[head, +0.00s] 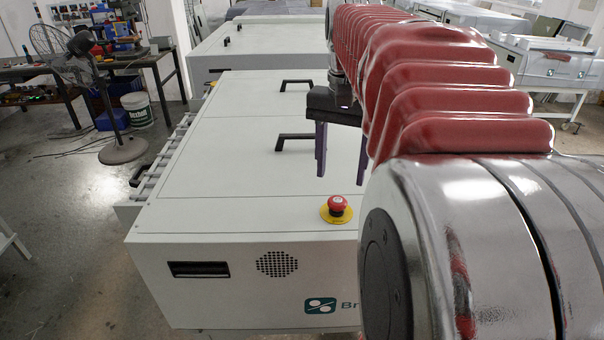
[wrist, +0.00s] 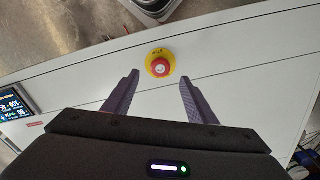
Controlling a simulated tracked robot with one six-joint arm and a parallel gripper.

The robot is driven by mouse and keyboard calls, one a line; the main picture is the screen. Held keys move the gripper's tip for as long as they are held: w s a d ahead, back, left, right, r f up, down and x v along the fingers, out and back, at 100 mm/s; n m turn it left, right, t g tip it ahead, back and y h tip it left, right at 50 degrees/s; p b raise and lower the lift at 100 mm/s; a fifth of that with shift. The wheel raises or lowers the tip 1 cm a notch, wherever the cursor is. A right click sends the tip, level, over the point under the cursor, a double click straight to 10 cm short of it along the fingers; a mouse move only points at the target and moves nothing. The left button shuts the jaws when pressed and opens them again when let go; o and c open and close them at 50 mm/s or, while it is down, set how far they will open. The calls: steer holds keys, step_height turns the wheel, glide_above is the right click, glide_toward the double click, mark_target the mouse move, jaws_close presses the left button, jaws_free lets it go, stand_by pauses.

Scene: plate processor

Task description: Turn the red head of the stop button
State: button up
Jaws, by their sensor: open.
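The stop button (head: 336,205) has a round red head on a yellow base plate. It sits on the top of the white plate processor (head: 230,215), close to its front edge. In the wrist view the red head (wrist: 161,68) shows just beyond the fingertips, roughly midway between them. My gripper (head: 341,178) points down with its two purple fingers apart and empty. It hangs above the machine top, and its fingertips are apart from the button. In the wrist view my gripper (wrist: 158,78) is open, with one finger on each side below the button.
Black lid handles (head: 295,137) stand up from the machine top behind my gripper. A small display (wrist: 14,104) shows at the left in the wrist view. A pedestal fan (head: 100,95) and workbench stand on the far left. The white top around the button is clear.

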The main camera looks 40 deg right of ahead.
mark_target(338, 200)
step_height(338, 200, down, 6)
steer(key=shift+f, duration=0.25)
steer(key=shift+c, duration=0.3)
